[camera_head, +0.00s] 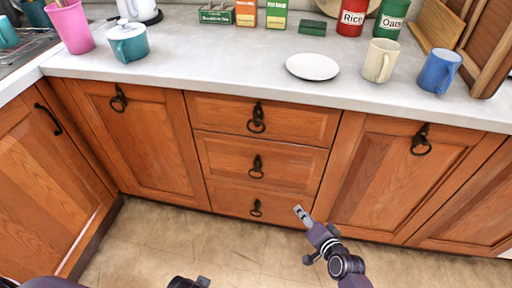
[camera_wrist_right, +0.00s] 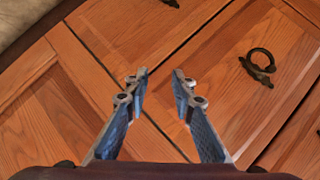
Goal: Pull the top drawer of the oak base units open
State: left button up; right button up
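The top drawer (camera_head: 300,122) of the oak base units is shut, flush with the fronts around it. Its dark ring pull (camera_head: 257,118) hangs at its middle. My right gripper (camera_head: 299,212) is in front of the drawer stack, low and to the right of the ring pulls, touching none. In the right wrist view its two fingers (camera_wrist_right: 158,77) are apart with nothing between them. A ring pull (camera_wrist_right: 260,66) shows to their right there; I cannot tell which front it belongs to. Dark parts at the bottom edge of the head view may be my left arm; its fingers cannot be made out.
The middle drawer (camera_head: 225,155) and bottom drawer (camera_head: 225,192) are shut, with cupboard doors (camera_head: 150,130) either side. On the worktop (camera_head: 220,75) stand a plate (camera_head: 312,66), a cream mug (camera_head: 380,60) and a blue mug (camera_head: 438,71). The floor (camera_head: 140,235) in front is clear.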

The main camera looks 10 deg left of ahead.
jog(key=w+a+r+m+t+y+b, duration=0.15)
jog(key=w+a+r+y+b, duration=0.3)
jog(key=r, duration=0.55)
jog(key=t+y+b, duration=0.1)
jog(key=y+b, duration=0.3)
send_near(256, 132)
jog(key=x, duration=0.3)
pick_arm(q)
notch_tip(256, 132, up, 12)
jog(key=w+t, duration=0.2)
jog(key=shift+w+d+f+b, duration=0.15)
jog(key=shift+w+b, duration=0.1)
jog(key=shift+b, duration=0.2)
pick_arm(e)
jog(key=shift+f+x, duration=0.2)
jog(key=shift+x, duration=3.4)
jog(key=shift+w, duration=0.1)
grip_shut()
